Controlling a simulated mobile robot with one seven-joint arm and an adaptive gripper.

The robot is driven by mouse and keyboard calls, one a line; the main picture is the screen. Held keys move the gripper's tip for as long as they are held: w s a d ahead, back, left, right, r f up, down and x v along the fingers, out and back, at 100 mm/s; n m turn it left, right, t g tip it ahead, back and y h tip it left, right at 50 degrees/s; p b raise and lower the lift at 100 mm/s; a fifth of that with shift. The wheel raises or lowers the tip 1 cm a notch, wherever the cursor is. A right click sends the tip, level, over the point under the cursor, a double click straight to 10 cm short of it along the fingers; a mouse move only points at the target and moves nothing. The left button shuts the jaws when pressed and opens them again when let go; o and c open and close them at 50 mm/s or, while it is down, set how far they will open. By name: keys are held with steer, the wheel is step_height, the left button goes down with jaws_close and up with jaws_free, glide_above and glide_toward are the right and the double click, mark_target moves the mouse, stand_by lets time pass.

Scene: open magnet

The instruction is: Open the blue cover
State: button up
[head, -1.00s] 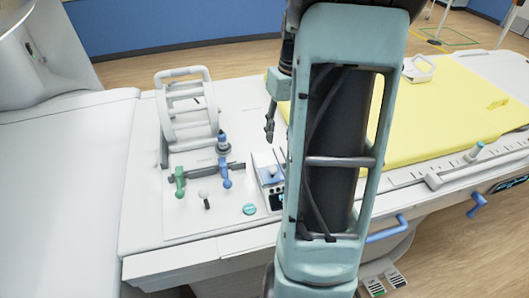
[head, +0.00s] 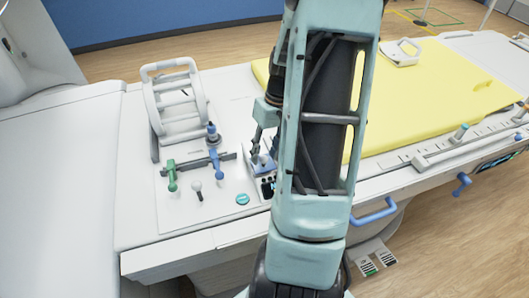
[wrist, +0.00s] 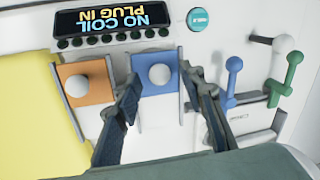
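The blue cover (wrist: 158,77) is a small blue plate with a round white knob on it, between raised side walls, in the middle of the wrist view. In the head view it is partly hidden by my gripper and arm (head: 262,166). My gripper (wrist: 160,84) is open, its two dark fingers pointing at the cover, one on each side of the white knob, with nothing held. It also shows in the head view (head: 263,148), just over the panel. Whether the fingers touch anything I cannot tell.
An orange plate with a white knob (wrist: 87,80) sits beside the blue one. A display (wrist: 113,20) reads "NO COIL PLUG IN". Blue (wrist: 229,84), green (wrist: 288,78) and white levers stand on the other side. A yellow pad (head: 420,95) covers the bed.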

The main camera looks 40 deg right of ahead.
steer(key=shift+f, duration=0.3)
jaws_close()
steer(key=shift+w, duration=0.1)
